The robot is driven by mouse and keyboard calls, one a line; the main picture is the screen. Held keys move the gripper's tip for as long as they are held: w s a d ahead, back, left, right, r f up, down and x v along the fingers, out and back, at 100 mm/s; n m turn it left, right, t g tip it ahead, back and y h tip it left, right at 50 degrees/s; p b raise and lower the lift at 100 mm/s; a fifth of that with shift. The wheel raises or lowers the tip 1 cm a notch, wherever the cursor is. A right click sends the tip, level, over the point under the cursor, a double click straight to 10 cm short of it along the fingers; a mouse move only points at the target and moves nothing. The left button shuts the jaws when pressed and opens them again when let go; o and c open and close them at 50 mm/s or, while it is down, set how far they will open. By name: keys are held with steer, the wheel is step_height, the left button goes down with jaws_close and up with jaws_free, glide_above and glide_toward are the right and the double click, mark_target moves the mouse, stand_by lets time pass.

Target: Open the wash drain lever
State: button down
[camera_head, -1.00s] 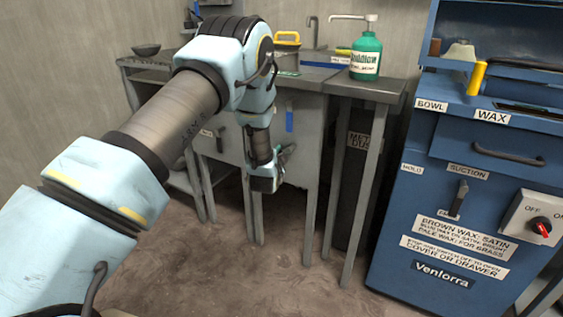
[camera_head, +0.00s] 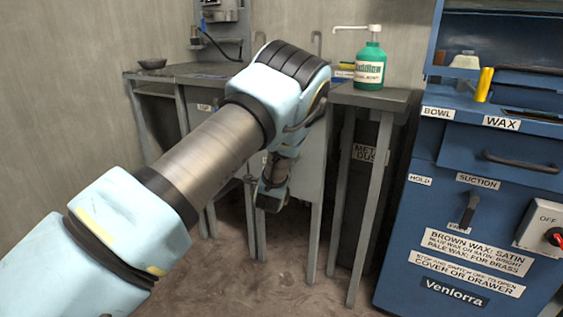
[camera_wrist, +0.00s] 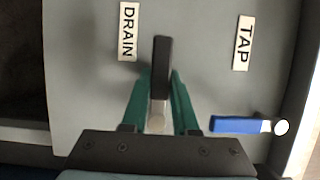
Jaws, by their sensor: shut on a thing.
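The drain lever (camera_wrist: 161,62), a dark bar on a pale metal stem, sits beside the DRAIN label (camera_wrist: 127,31) on a grey panel (camera_wrist: 200,80) in the wrist view. My gripper (camera_wrist: 160,85), with green fingers, is shut on the lever, one finger on each side. The bar lies along the fingers and sticks out past their tips. In the head view my gripper (camera_head: 272,195) is low in front of the wash stand (camera_head: 310,165); my arm hides the lever there.
A blue tap lever (camera_wrist: 240,125) is close to the right of my gripper in the wrist view, near the TAP label (camera_wrist: 242,43). A green bottle (camera_head: 369,68) stands on the side table (camera_head: 372,97). A blue wax machine (camera_head: 420,225) stands at the right.

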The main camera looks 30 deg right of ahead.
stand_by(0.3)
steer(key=c, duration=0.7)
jaws_free()
steer(key=v, duration=1)
steer(key=shift+s+a+p, duration=0.25)
steer(key=shift+a+p, duration=0.1)
